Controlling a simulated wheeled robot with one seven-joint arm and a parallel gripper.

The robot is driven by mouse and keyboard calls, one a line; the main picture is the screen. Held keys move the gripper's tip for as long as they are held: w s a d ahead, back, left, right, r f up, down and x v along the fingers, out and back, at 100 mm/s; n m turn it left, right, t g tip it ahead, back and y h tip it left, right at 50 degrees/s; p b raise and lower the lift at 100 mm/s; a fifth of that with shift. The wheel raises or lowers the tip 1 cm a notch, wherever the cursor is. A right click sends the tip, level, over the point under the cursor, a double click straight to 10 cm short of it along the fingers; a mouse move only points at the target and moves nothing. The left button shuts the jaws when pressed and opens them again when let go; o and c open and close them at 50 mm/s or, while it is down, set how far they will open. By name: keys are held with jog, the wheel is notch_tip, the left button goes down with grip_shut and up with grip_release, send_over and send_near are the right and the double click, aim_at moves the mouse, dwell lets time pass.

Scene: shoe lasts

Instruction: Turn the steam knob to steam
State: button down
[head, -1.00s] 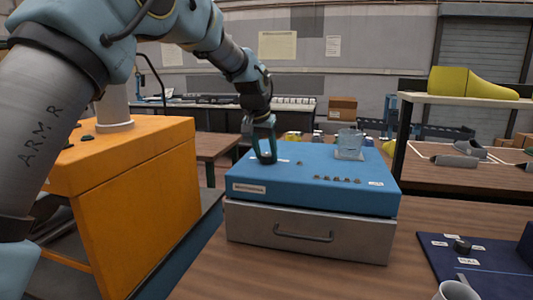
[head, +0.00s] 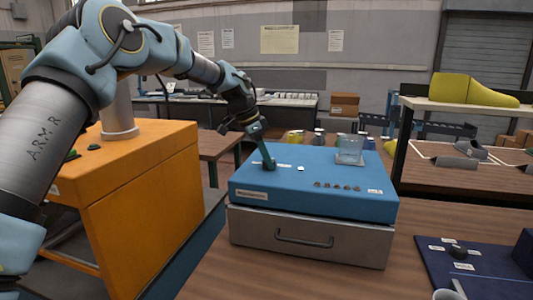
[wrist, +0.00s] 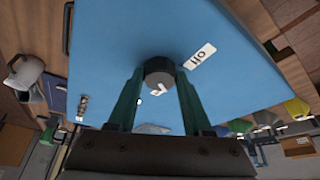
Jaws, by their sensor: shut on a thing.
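A dark round knob (wrist: 159,72) with a white mark on its face stands on top of the blue box (head: 300,201). My gripper (wrist: 159,78) is shut on this knob, one green finger on each side of it. In the head view my gripper (head: 269,163) reaches down to the left part of the box top and hides the knob. The white mark on the knob does not clearly point at this label.
A dark blue panel (head: 485,272) with another black knob (head: 459,251) lies at the right. The orange cabinet (head: 140,210) stands at the left.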

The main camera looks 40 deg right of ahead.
jog(key=shift+w+r+m+g+p, duration=0.1)
jog(key=shift+m+g+p, duration=0.2)
jog(key=shift+m+p, duration=0.5)
jog(key=shift+m, duration=0.3)
jog(key=shift+c, duration=1.6)
grip_release()
jog(key=shift+y, duration=0.3)
jog(key=b+v, duration=0.3)
jog(key=v, duration=0.7)
jog(key=shift+r, duration=0.3)
jog(key=shift+a, duration=0.1)
